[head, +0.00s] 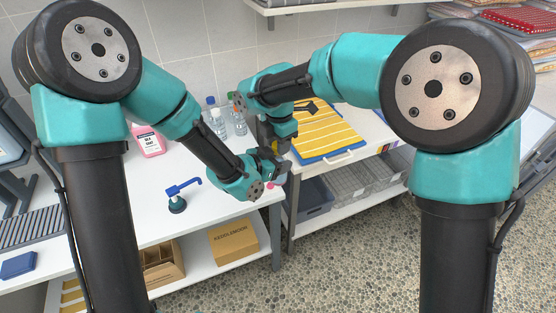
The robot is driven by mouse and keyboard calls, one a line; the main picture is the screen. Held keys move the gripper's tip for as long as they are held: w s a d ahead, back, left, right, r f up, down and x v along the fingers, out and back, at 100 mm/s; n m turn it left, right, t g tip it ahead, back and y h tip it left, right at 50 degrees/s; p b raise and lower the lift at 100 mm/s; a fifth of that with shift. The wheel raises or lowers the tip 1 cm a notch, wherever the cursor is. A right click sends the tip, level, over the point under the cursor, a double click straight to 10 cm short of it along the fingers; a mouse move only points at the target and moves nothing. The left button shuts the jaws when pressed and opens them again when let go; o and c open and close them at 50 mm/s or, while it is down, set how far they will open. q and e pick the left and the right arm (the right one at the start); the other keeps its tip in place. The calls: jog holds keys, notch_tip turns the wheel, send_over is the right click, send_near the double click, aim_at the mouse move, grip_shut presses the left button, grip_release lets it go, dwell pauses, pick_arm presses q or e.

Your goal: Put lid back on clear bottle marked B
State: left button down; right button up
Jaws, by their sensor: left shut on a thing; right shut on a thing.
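Several small clear bottles stand at the back of the white table, left of my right gripper. One clear bottle (218,123) has a pale top, and another (239,124) stands beside it. Blue lids show among them. I cannot read the mark B on any of them. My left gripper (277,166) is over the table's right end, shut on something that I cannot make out. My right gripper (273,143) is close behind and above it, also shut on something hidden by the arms. A little yellow shows beside the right gripper.
A pink bottle (148,141) stands at the back left. A cardboard box (233,242) sits on the lower shelf. The table front is mostly clear.

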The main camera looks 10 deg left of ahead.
jog(key=shift+m, duration=0.8)
jog(key=o, duration=1)
jog(key=shift+r, duration=2.25)
jog(key=shift+c, duration=0.3)
